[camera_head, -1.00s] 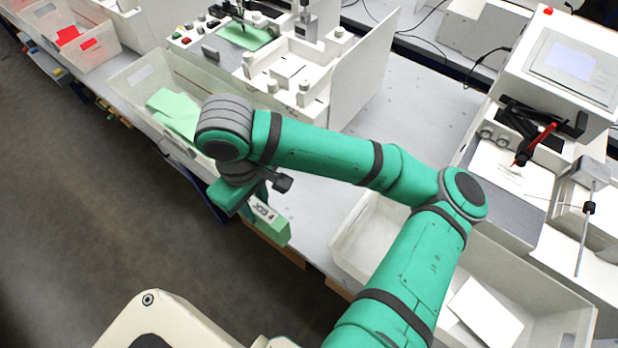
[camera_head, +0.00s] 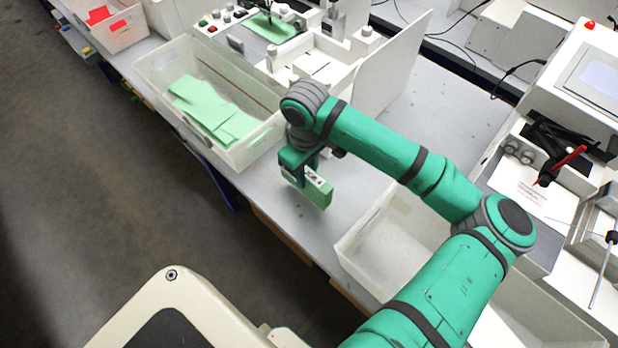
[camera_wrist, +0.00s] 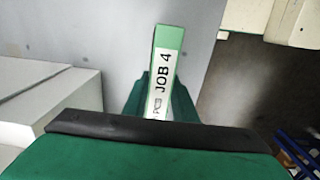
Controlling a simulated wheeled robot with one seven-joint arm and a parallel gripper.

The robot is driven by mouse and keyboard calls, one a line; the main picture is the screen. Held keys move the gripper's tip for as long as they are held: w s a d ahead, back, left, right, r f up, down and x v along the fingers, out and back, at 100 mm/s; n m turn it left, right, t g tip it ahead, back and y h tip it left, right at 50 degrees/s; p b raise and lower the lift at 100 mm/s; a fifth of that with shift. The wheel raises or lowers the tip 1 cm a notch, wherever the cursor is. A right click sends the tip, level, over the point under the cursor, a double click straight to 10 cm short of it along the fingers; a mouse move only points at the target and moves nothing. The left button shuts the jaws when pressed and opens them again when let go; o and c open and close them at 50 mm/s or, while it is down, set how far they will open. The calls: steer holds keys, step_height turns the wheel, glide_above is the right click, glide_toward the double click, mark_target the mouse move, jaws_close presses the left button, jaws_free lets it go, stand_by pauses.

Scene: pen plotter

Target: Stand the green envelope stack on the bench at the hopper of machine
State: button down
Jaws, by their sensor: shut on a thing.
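The green envelope stack (camera_head: 318,190) is in my gripper (camera_head: 303,172), which is shut on it. The stack carries a white label; in the wrist view the stack (camera_wrist: 168,42) stands between the fingers with the label reading "JOB 4". In the head view the stack is above or at the grey bench (camera_head: 395,130), between two pale bins; I cannot tell whether it touches. A machine with green paper on it (camera_head: 272,28) stands behind the left bin. Another machine (camera_head: 590,75) with a screen and a red pen is at right. I cannot tell which has the hopper.
A pale bin (camera_head: 150,82) holding green envelopes is left of my gripper. Another pale bin (camera_head: 350,245) is to its right, partly behind my arm. An upright white panel (camera_head: 395,75) stands behind. A bin with red items (camera_head: 140,22) is far left. Bare bench lies between the bins.

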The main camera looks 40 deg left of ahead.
steer(key=shift+w+f, duration=0.35)
steer(key=f, duration=0.3)
steer(key=shift+w+a, duration=0.1)
steer(key=shift+w, duration=0.2)
steer(key=shift+s+f, duration=0.1)
steer(key=shift+f, duration=0.25)
steer(key=shift+f, duration=0.15)
steer(key=c, duration=1.4)
jaws_free()
steer(key=shift+c, duration=0.2)
step_height(320, 180, up, 12)
steer(key=shift+r, duration=0.15)
